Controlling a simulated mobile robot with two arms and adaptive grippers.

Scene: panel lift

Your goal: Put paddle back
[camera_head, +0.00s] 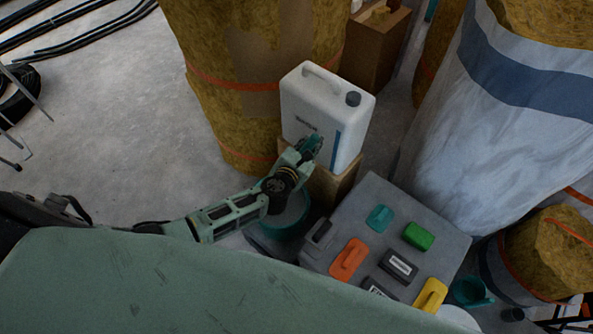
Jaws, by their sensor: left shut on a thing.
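My left gripper (312,146) reaches in from the left and is at the front of a white canister (318,99), low on its face. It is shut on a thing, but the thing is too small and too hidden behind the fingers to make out. I cannot tell whether the fingers touch the canister. No paddle can be made out for sure. A teal bucket (283,228) stands below my left wrist, partly hidden by the arm. My right gripper is not in view.
A grey case (437,225) with several coloured handled blocks lies right of the bucket. The canister stands on a brown box (334,188). Insulation rolls (212,105) and a white wrapped roll (500,130) crowd the back and right.

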